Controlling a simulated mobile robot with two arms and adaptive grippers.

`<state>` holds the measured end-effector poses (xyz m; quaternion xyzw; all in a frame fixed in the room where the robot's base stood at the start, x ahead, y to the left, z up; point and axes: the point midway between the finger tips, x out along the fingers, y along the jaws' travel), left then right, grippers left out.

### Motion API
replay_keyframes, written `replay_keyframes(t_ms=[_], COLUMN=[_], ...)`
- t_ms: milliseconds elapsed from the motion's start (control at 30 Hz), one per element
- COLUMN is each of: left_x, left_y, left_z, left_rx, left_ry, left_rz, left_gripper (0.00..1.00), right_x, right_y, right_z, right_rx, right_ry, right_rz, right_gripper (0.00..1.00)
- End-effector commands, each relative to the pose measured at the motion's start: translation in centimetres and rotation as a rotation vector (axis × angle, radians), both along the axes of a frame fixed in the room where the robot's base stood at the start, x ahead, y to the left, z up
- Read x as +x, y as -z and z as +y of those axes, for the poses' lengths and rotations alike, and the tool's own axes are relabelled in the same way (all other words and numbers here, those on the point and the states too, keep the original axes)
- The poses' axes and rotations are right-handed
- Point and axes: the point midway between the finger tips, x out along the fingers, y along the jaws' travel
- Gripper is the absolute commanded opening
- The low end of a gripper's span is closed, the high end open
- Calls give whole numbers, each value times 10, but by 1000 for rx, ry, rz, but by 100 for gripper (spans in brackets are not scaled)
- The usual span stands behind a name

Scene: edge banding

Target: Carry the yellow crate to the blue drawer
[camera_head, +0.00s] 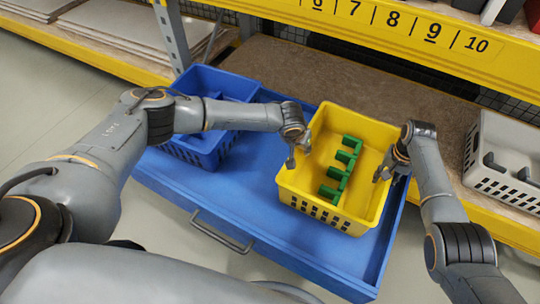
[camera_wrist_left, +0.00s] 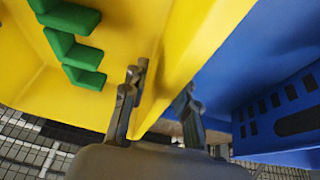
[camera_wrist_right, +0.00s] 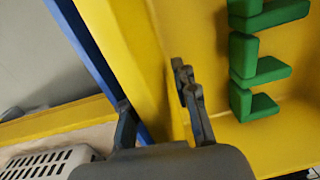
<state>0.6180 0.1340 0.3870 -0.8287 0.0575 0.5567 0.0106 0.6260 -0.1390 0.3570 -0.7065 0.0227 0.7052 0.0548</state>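The yellow crate (camera_head: 335,213) is over the right part of the open blue drawer (camera_head: 270,212), upright. I cannot tell whether it rests on the drawer floor or hangs slightly above. A green comb-shaped part (camera_head: 342,172) lies inside it. My left gripper (camera_head: 297,155) is at the crate's left wall; the left wrist view shows its fingers (camera_wrist_left: 160,95) on both sides of that wall. My right gripper (camera_head: 382,172) is at the right wall; the right wrist view shows its fingers (camera_wrist_right: 158,105) straddling it.
A blue crate (camera_head: 205,150) stands in the drawer's left part. A grey crate (camera_head: 505,150) stands on the shelf (camera_head: 300,75) at the right. The yellow numbered beam (camera_head: 400,35) runs above. The drawer handle (camera_head: 220,232) faces me.

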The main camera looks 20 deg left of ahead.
Motion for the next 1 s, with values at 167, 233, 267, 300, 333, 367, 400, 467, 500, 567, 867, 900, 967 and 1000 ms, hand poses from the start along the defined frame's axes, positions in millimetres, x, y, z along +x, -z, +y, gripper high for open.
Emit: replay_keyframes(t_ms=[167, 233, 267, 300, 333, 367, 400, 467, 500, 567, 867, 900, 967, 1000], left_x=[-12, -18, -20, -23, -25, -26, -29, -32, -33, -35, -36, -36, -36, -36], left_y=[-33, -46, -51, -58, -62, -67, -73, -79, -83, -87, -90, -90, -90, -90], left_z=[4, 5, 6, 6, 7, 7, 8, 9, 9, 9, 10, 10, 10, 9], left_rx=[0, 0, 1, 1, 2, 2, 2, 3, 2, 3, 4, 4, 4, 4], left_ry=[0, 1, 0, 0, 0, -1, -1, -1, -2, -1, -2, -2, -2, -2], left_rz=[-4, -3, -2, -2, -2, -3, -2, -1, -1, -2, -1, -1, -1, -1], left_gripper=[29, 29, 29, 29, 29, 29, 29, 29, 29, 29, 29, 29, 29, 29], right_x=[0, 0, 0, 0, 0, 0, 0, 0, 0, 0, 1, 1, 1, 1], right_y=[0, 0, 0, 0, 0, 0, 0, 0, 0, 0, -24, -30, -44, -53], right_z=[0, 0, 0, 0, 0, 0, 0, 0, 0, 0, -1, -1, -1, -2], right_rx=[1, 1, 1, 1, 1, 1, 1, 1, 1, 1, 1, 2, 2, 2], right_ry=[0, 0, 0, 0, 0, 0, 0, 0, 0, 0, -1, -1, -1, -1], right_rz=[0, 0, 0, 0, 0, 0, 0, 0, 0, 0, -5, -4, -6, -6], right_gripper=[29, 29, 29, 29, 29, 29, 29, 29, 29, 29, 29, 29, 29, 29])
